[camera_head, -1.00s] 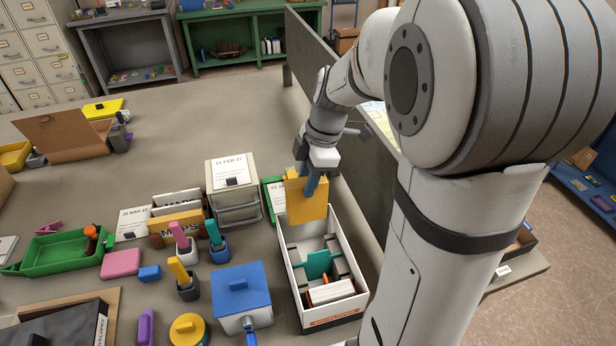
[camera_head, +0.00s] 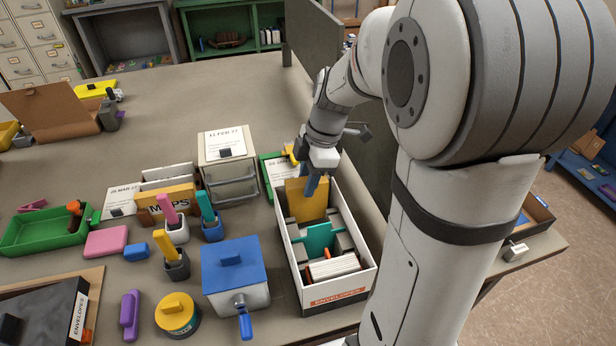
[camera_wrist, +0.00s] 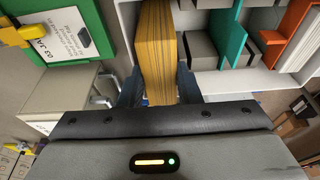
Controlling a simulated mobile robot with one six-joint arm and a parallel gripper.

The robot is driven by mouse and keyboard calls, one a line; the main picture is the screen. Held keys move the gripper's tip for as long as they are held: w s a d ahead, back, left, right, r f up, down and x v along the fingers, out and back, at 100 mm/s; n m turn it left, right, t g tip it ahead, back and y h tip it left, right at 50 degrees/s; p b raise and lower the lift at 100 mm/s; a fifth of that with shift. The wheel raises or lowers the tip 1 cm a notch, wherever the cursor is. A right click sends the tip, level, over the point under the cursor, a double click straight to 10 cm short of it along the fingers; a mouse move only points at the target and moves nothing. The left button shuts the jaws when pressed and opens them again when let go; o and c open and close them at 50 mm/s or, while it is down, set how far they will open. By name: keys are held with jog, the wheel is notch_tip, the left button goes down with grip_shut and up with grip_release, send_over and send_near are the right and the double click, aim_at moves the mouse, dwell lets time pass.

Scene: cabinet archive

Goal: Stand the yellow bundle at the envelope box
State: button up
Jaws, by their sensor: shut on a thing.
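The yellow bundle (camera_head: 307,203) stands upright in the far end of the white envelope box (camera_head: 340,296). My gripper (camera_head: 312,183) is shut on the bundle's upper edge from above. In the wrist view the bundle (camera_wrist: 157,52) sits between the two blue fingers (camera_wrist: 158,88), with its edges facing the camera. The box's label reads "ENVELOPES". A teal divider (camera_head: 320,240) stands in the middle of the box, and white envelopes (camera_head: 333,268) stand in the near part. Whether the bundle's lower edge touches the box floor is hidden.
A green clipboard-like stand (camera_head: 272,170) and a beige drawer unit with a calendar page (camera_head: 229,185) stand left of the box's far end. A blue-lidded box (camera_head: 235,272) is close on the left. A dark upright panel (camera_head: 368,175) runs along the right.

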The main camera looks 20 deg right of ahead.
jog(key=o, duration=1.2)
jog(key=shift+c, duration=0.9)
jog(key=shift+p+v, duration=2.05)
jog(key=shift+v, duration=1.45)
jog(key=v, duration=0.7)
jog(key=shift+d+r+b, duration=0.15)
jog(key=shift+r+b, duration=0.2)
jog(key=shift+b, duration=0.1)
